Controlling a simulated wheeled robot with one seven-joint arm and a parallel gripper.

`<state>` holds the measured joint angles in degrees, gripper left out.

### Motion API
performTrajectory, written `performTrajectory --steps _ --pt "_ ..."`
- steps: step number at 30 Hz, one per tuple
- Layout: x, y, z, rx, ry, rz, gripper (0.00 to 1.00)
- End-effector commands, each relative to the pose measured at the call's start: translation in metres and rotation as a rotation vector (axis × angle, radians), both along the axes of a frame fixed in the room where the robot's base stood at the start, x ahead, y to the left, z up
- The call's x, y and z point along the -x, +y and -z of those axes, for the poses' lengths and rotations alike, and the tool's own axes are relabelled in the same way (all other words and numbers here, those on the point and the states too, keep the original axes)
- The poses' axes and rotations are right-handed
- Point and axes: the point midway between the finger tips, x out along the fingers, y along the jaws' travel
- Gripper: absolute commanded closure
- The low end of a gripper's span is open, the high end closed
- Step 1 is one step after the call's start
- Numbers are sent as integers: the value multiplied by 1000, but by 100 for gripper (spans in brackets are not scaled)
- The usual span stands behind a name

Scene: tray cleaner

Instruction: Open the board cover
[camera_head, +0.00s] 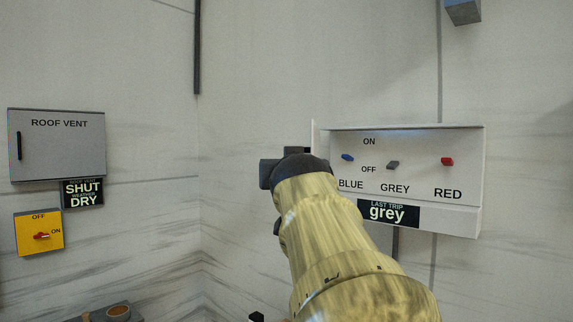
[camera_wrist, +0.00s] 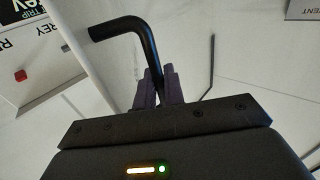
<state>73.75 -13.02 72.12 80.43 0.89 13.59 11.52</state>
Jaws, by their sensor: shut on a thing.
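The white switch board (camera_head: 460,215) is on the right wall in the head view, with its blue (camera_head: 347,157), grey (camera_head: 392,165) and red (camera_head: 447,161) switches exposed. Its cover (camera_head: 316,138) looks like a thin pale panel seen nearly edge-on, standing out from the board's left side. My gripper (camera_wrist: 157,88) is shut on a black bent handle (camera_wrist: 126,25) in the wrist view. In the head view my wrist hides the fingertips and the handle, just left of the board. The board's red switch also shows in the wrist view (camera_wrist: 20,75).
A grey ROOF VENT box (camera_head: 57,150) is on the left wall, with a SHUT/DRY sign (camera_head: 82,193) and a yellow switch box (camera_head: 40,234) below. A LAST TRIP grey sign (camera_head: 388,213) is on the board's lower edge. Bare wall lies between.

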Motion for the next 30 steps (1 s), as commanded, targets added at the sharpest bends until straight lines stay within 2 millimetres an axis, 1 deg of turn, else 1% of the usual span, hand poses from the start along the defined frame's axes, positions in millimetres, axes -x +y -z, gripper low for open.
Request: performTrajectory --steps 1,12,29,30 --pt "-1 2 -3 4 -2 13 100" --pt "-4 15 -2 2 -2 54 100" --pt "-4 18 -1 0 -3 59 100" --pt "-4 18 -1 0 -3 59 84"
